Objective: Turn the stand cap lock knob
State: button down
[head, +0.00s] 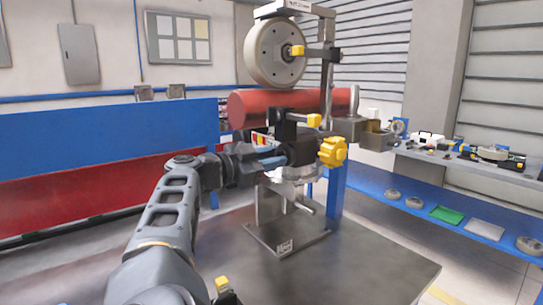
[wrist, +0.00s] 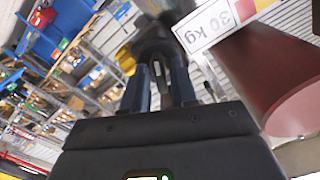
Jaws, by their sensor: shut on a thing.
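The stand (head: 330,70) rises from a flat base plate on the grey table (head: 390,265). A large lobed yellow knob (head: 332,151) sits on the right side of its dark clamp block (head: 300,150). Smaller yellow-ended levers show higher up (head: 314,121) and at the wheel (head: 297,51). My gripper (head: 281,160) reaches in from the left at the clamp block. In the wrist view its fingers (wrist: 165,85) are shut on a dark part (wrist: 157,50), with yellow (wrist: 125,58) behind it. I cannot tell whether this part is the cap lock knob; the contact is partly hidden.
A red cylinder (head: 280,108) lies across the stand just above my gripper; in the wrist view it (wrist: 275,80) is close on the right, beside a "30 kg" label (wrist: 215,22). A side bench (head: 465,165) with several parts stands at the right.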

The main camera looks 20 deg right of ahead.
jog(key=n, duration=0.5)
jog(key=shift+f, duration=0.1)
jog(key=shift+a+n, duration=0.1)
jog(key=shift+n, duration=0.3)
jog(key=c, duration=1.2)
grip_release()
jog(key=shift+o, duration=0.2)
